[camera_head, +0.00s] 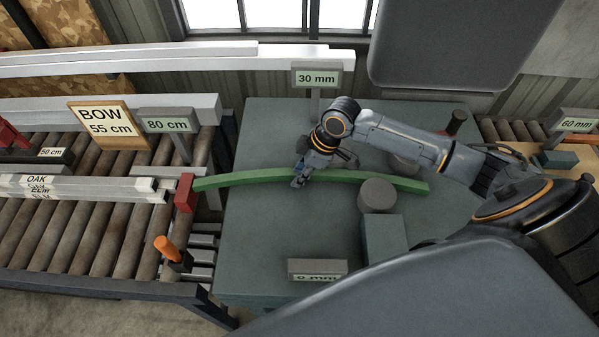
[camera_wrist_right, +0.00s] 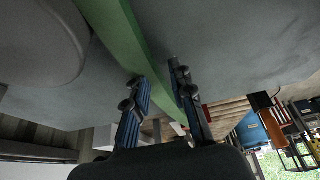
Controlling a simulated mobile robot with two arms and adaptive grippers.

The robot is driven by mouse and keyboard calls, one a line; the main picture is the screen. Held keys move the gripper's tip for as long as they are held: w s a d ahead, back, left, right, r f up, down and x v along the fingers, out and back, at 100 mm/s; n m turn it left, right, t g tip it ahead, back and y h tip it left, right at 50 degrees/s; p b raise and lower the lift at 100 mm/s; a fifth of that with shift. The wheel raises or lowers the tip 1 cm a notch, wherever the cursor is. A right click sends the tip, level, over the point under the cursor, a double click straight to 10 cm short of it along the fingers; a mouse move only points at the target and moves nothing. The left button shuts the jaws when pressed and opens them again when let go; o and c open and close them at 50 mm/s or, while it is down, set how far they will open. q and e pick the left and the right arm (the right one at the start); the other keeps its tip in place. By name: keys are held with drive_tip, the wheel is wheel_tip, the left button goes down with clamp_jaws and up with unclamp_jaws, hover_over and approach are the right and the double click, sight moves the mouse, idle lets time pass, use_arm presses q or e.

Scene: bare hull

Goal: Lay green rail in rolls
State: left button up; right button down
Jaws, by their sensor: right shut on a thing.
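The green rail (camera_head: 245,178) is a long, slightly curved bar lying across the picture over the grey-green table (camera_head: 260,235). My right gripper (camera_head: 300,178) is shut on the rail left of its middle; the right wrist view (camera_wrist_right: 160,88) shows a finger on each side of it. The rail's right part passes between a front grey roll (camera_head: 377,196) and a back grey roll (camera_head: 404,165), partly hidden by my arm. I cannot tell whether it touches them. Its left end meets a red block (camera_head: 185,192). My left gripper is not in view.
Left is a roller conveyor (camera_head: 60,235) with pale bars (camera_head: 85,188) and an orange-handled part (camera_head: 168,249). A grey block (camera_head: 384,238) stands before the front roll. The table's left front is clear.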

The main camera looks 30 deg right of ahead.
drive_tip(key=shift+w+d, duration=0.4)
drive_tip(key=shift+w, duration=0.15)
drive_tip(key=c, duration=1.1)
unclamp_jaws()
drive_tip(key=shift+w, duration=0.1)
drive_tip(key=v, duration=1.2)
drive_tip(key=shift+a, duration=0.1)
